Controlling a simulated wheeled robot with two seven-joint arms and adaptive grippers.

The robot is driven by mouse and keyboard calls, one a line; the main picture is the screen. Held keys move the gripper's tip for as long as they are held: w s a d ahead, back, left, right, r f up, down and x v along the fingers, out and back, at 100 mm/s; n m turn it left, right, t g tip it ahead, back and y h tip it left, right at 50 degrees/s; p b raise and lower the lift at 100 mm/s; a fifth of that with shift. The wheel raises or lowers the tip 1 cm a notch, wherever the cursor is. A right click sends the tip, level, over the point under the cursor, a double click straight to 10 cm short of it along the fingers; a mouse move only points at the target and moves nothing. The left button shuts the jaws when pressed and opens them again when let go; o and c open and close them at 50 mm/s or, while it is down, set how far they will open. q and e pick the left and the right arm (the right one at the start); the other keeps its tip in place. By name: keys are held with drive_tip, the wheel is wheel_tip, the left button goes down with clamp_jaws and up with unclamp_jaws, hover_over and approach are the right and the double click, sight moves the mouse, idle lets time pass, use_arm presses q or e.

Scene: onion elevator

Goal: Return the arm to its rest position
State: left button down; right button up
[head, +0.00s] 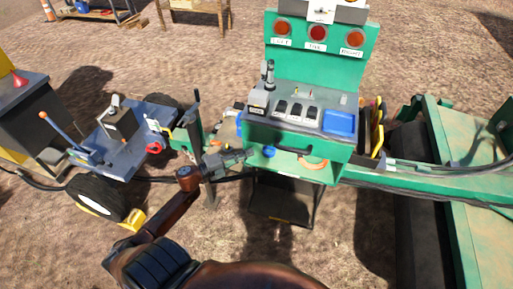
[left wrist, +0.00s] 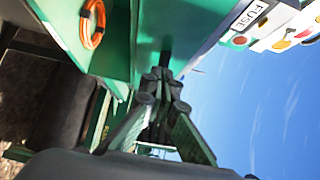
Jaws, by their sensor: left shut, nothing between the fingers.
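My left arm (head: 165,215) reaches up from the bottom of the head view. Its left gripper (head: 248,154) is just left of the green control stand's open lower shelf. In the left wrist view the left gripper's fingers (left wrist: 166,72) are together with nothing between them, in front of the green stand. I cannot tell whether the fingertips touch the stand. My right gripper is in neither view.
The green control stand (head: 354,72) has lamps, switches and a blue tray (head: 339,122). An orange coil (head: 313,164) lies on its lower shelf; it also shows in the left wrist view (left wrist: 92,24). A blue-grey trailer (head: 125,155) stands left, a green conveyor (head: 440,178) right.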

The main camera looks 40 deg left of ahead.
use_arm(q)
drive_tip(key=v, duration=0.4)
drive_tip(key=shift+s+a, duration=0.1)
drive_tip(key=shift+s, duration=0.15)
drive_tip(key=s+a+f+n+y, duration=0.1)
drive_tip(key=a+f+n+y, duration=0.25)
drive_tip(key=f, duration=0.55)
drive_tip(key=s+a+f+n+y, duration=0.1)
drive_tip(key=a+f+n+y, duration=0.15)
drive_tip(key=f+n, duration=0.45)
drive_tip(key=s+f+n+g+y, duration=0.1)
drive_tip(key=s+f+n+g, duration=0.3)
drive_tip(key=f, duration=0.8)
drive_tip(key=s+f+g+y, duration=0.2)
drive_tip(key=s+f, duration=0.4)
drive_tip(key=f, duration=0.6)
drive_tip(key=s+d+f+n+g, duration=0.2)
drive_tip(key=s+d+f+g, duration=0.1)
drive_tip(key=s+d+f, duration=0.4)
drive_tip(key=s+d+f+n+g+h, duration=0.1)
drive_tip(key=s+d+f+n+g, duration=0.1)
drive_tip(key=s+d+f, duration=0.5)
drive_tip(key=s+d+f+n+g, duration=0.2)
drive_tip(key=s+d+f+g, duration=0.2)
drive_tip(key=s, duration=1.4)
drive_tip(key=d+f, duration=0.3)
drive_tip(key=f, duration=0.4)
drive_tip(key=shift+s+d+f+n+g+h, duration=0.2)
drive_tip(key=shift+f+n+g+h, duration=0.1)
drive_tip(key=shift+n+h, duration=0.1)
